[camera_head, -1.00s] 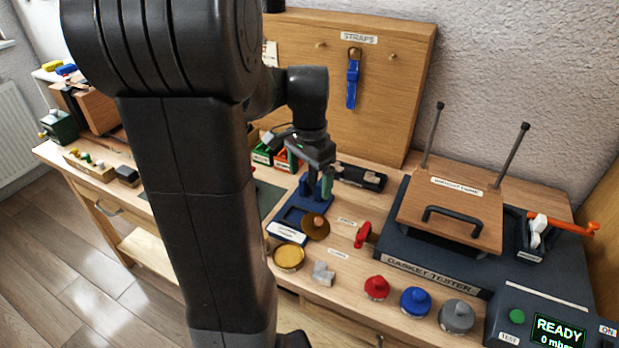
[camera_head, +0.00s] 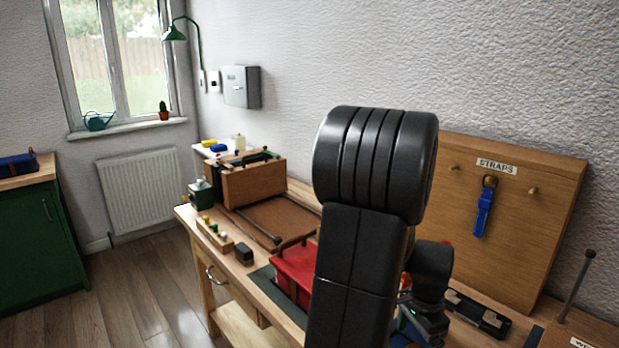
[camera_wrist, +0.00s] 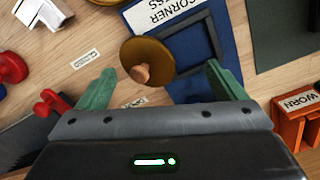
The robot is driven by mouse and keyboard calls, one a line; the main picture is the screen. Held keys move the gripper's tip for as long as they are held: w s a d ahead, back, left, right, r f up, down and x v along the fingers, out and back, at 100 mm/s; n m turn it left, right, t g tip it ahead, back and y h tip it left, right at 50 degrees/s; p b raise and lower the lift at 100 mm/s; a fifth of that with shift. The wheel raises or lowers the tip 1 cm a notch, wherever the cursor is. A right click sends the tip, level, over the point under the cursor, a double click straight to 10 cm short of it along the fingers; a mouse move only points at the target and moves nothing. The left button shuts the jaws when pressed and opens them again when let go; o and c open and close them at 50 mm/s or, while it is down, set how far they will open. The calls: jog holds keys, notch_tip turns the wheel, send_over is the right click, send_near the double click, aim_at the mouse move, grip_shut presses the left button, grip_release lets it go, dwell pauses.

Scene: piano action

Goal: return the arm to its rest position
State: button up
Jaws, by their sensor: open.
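My arm (camera_head: 365,230) stands in the middle of the head view, bent, with its forearm reaching down behind it to the workbench. My gripper (camera_head: 425,325) is low at the bottom of that view, partly cut off and partly hidden by the arm. In the wrist view my gripper (camera_wrist: 162,88) has its two green fingers spread wide apart with nothing held between them. Beyond the fingertips a brown round disc with a wooden knob (camera_wrist: 158,50) lies beside a blue corner press (camera_wrist: 203,38); the gripper appears to hang above them.
A red-handled tool (camera_wrist: 50,105) and an orange bin labelled WORN (camera_wrist: 292,125) flank the gripper. In the head view a red box (camera_head: 293,268) stands left of the arm. The strap board (camera_head: 525,210) rises behind at right. Open floor (camera_head: 150,290) lies at left.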

jog(key=shift+s+r, duration=0.15)
jog(key=shift+r, duration=0.95)
jog(key=shift+f, duration=0.1)
